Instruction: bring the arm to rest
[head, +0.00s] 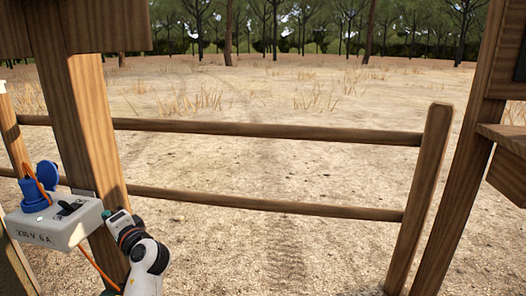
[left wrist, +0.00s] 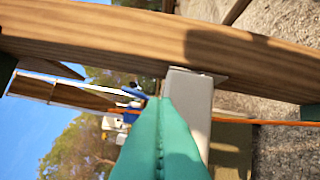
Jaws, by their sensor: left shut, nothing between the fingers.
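My left arm comes up from the bottom left of the head view. Its gripper (head: 108,214) is close to the right side of a grey power box (head: 52,228); I cannot tell whether it touches. In the left wrist view the teal fingers (left wrist: 160,104) are together and empty, pointing toward the box's pale side (left wrist: 192,95). The box is on a wooden post (head: 85,130) and has a blue socket (head: 35,196) with its lid raised, an orange cable and a black switch (head: 70,208). My right gripper is not in view.
A two-rail wooden fence (head: 270,131) crosses in front, ending at a post (head: 425,190). A thicker post (head: 460,190) and a wooden shelf (head: 508,137) stand at the right. The orange cable (head: 98,268) hangs below the box near my arm. Dry open ground lies beyond.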

